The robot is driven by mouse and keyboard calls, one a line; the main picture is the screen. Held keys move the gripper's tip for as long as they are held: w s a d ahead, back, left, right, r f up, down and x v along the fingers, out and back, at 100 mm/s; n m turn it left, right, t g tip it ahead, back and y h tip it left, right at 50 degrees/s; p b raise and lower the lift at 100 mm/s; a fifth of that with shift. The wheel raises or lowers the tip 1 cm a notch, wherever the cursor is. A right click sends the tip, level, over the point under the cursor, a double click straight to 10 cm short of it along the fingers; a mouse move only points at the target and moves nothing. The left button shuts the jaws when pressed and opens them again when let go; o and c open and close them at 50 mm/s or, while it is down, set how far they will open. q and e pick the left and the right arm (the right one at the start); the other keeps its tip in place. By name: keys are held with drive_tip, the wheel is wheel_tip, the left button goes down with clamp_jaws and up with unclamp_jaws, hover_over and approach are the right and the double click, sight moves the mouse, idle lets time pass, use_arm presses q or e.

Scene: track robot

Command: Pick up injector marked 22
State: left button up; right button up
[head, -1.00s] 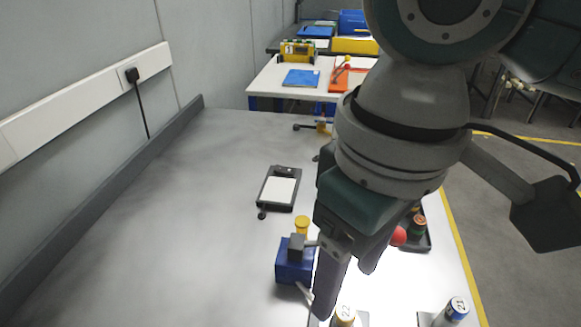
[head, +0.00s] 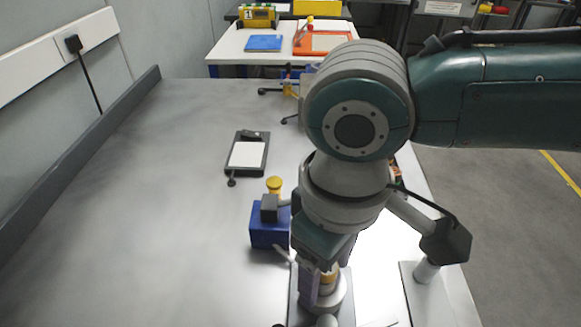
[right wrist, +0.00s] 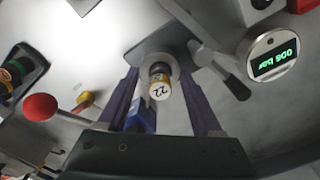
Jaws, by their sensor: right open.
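The injector marked 22 (right wrist: 160,88) has a white cap with the number and a yellow band, and stands in a grey holder. In the right wrist view it lies between the two purple fingers of my right gripper (right wrist: 160,103), with a gap on each side. In the head view its yellow band (head: 329,279) shows just below my right gripper (head: 322,277), partly hidden by the fingers. My right gripper is open, points down and holds nothing. My left gripper is not in view.
A blue box (head: 268,232) with a yellow knob stands close left of the gripper. A round gauge (right wrist: 272,60) and a red ball (right wrist: 40,107) show in the wrist view. A black-framed white pad (head: 247,154) lies farther back. The table's left half (head: 130,200) is clear.

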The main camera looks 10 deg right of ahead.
clamp_jaws()
idle(0.5)
